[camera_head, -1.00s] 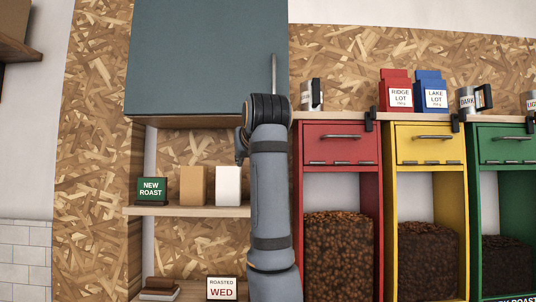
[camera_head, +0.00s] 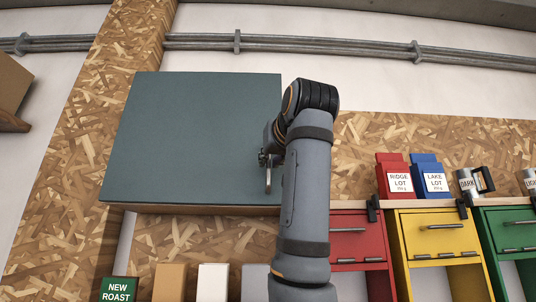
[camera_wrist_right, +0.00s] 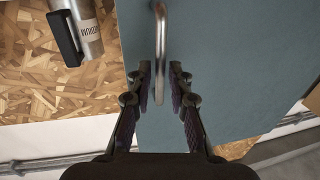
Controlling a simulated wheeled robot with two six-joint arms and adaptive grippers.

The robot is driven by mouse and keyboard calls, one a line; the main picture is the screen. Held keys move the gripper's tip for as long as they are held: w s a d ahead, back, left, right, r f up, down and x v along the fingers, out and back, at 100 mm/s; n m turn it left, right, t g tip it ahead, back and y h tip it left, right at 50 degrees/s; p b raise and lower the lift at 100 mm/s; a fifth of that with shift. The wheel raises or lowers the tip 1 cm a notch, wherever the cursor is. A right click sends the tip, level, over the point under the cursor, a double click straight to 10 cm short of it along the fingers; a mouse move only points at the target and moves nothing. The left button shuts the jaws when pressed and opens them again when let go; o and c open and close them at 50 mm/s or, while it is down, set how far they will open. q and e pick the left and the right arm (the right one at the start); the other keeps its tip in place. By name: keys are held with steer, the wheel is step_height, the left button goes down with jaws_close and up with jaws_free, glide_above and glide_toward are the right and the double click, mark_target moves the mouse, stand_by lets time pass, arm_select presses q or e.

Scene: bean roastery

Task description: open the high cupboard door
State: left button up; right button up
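The high cupboard has a blue-grey door (camera_head: 200,135), which looks shut, flat across its front. Its upright metal bar handle (camera_head: 268,181) is near the door's lower right edge. My right gripper (camera_head: 264,159) is at the handle, partly hidden by my own wrist. In the right wrist view, the two dark fingers (camera_wrist_right: 161,76) stand apart on either side of the handle (camera_wrist_right: 161,45), with a visible gap to each side. The gripper is open and I see no grip on the bar. My left gripper is not in view.
A mug (camera_wrist_right: 88,35) stands beside the door in the wrist view. Red (camera_head: 396,178) and blue (camera_head: 430,177) bags and a mug (camera_head: 466,184) stand on the shelf at right, above coloured bins. Grey pipes (camera_head: 330,47) run along the wall above the cupboard.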

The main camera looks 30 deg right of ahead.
steer(key=shift+p+x, duration=0.45)
steer(key=shift+x, duration=1)
steer(key=shift+s, duration=0.1)
jaws_close()
